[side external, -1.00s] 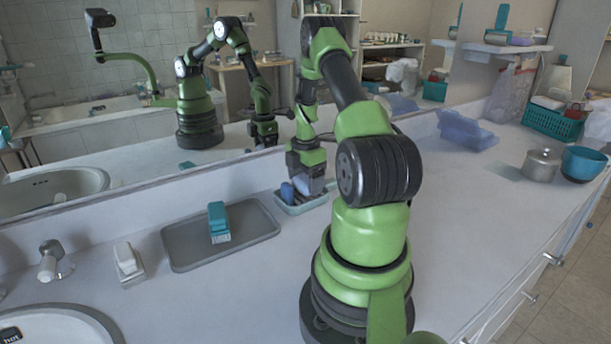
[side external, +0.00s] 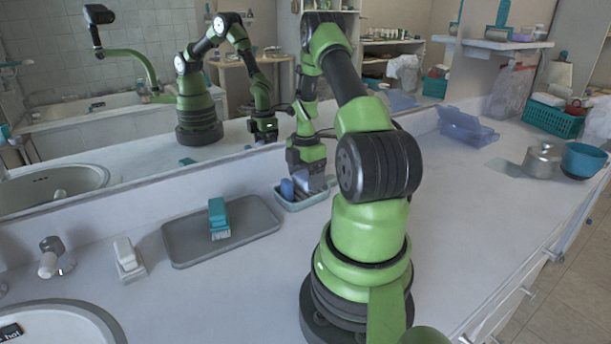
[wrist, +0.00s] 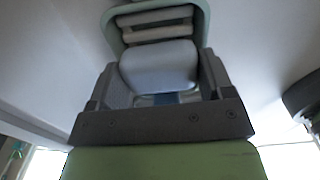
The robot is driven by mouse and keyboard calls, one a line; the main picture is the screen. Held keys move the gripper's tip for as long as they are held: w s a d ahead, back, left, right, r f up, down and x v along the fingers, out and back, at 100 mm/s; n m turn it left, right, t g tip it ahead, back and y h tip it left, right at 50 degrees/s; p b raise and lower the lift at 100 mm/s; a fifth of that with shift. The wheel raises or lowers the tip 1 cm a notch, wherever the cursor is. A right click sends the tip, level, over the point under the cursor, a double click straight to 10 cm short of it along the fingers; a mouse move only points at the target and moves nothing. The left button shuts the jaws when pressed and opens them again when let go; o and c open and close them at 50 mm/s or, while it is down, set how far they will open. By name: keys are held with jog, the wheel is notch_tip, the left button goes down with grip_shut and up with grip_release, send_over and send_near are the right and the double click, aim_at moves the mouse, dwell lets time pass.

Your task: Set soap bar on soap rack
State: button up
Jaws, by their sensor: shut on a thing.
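The soap bar (wrist: 158,68) is a pale blue-grey rounded block. In the wrist view it sits between the two fingers of my gripper (wrist: 160,80), which are shut on its sides. The soap rack (side external: 301,203) is a shallow teal tray by the mirror; its rim and pale slats also show in the wrist view (wrist: 112,38). My gripper (side external: 308,187) points down into the rack in the side view. The bar lies over the slats; whether it touches them I cannot tell. In the side view my fingers mostly hide it.
A small blue item (side external: 287,188) stands at the rack's left end. The mirror edge runs close behind.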

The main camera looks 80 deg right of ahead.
jog(key=shift+f, duration=0.5)
dwell(0.4)
jog(key=o, duration=1)
jog(key=shift+c, duration=0.2)
jog(key=shift+r, duration=4)
jog(key=shift+r, duration=0.1)
notch_tip(320, 180, up, 10)
